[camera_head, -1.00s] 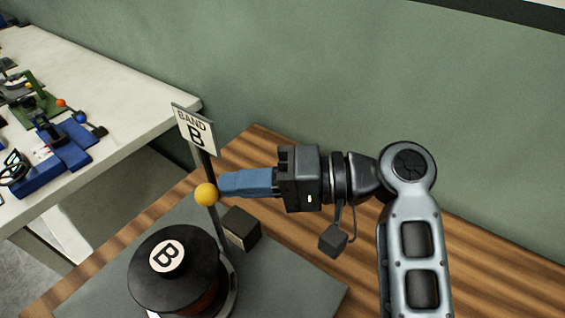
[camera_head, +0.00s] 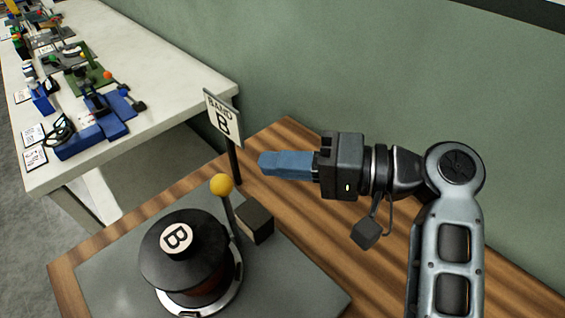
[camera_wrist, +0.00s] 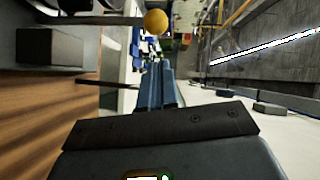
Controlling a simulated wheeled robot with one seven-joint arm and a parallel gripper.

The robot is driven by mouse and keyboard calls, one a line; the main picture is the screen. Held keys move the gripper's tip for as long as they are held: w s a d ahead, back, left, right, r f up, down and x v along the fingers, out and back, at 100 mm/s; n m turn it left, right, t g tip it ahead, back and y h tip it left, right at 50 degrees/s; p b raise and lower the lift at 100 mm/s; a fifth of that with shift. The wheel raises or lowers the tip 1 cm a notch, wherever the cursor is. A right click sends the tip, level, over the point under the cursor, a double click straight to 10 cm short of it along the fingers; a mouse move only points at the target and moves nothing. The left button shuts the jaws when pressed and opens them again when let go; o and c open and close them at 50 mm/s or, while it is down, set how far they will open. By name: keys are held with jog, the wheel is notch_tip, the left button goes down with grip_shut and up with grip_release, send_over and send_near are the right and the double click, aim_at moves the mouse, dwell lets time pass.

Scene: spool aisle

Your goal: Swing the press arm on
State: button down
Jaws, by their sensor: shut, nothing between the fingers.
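The press arm is a thin dark rod (camera_head: 229,211) topped by a yellow ball (camera_head: 221,184). It stands nearly upright in the head view, beside a black spool (camera_head: 188,258) with a B label. The ball also shows in the wrist view (camera_wrist: 157,21), beyond the fingertips. My gripper (camera_head: 263,163) has blue fingers, closed together and empty. In the head view its tips are right of and slightly above the ball, with a visible gap. The fingers also show in the wrist view (camera_wrist: 155,70). The rod's foot is partly hidden.
The spool stands on a grey plate (camera_head: 112,275) on a wooden bench (camera_head: 290,150). A dark block (camera_head: 256,222) sits right of the rod. A "BAND B" sign (camera_head: 222,118) rises behind. A white table (camera_head: 165,100) with several devices is at left; a green wall (camera_head: 400,80) is behind.

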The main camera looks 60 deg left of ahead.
jog(key=b+v, duration=0.2)
jog(key=v, duration=0.8)
jog(key=shift+f, duration=0.15)
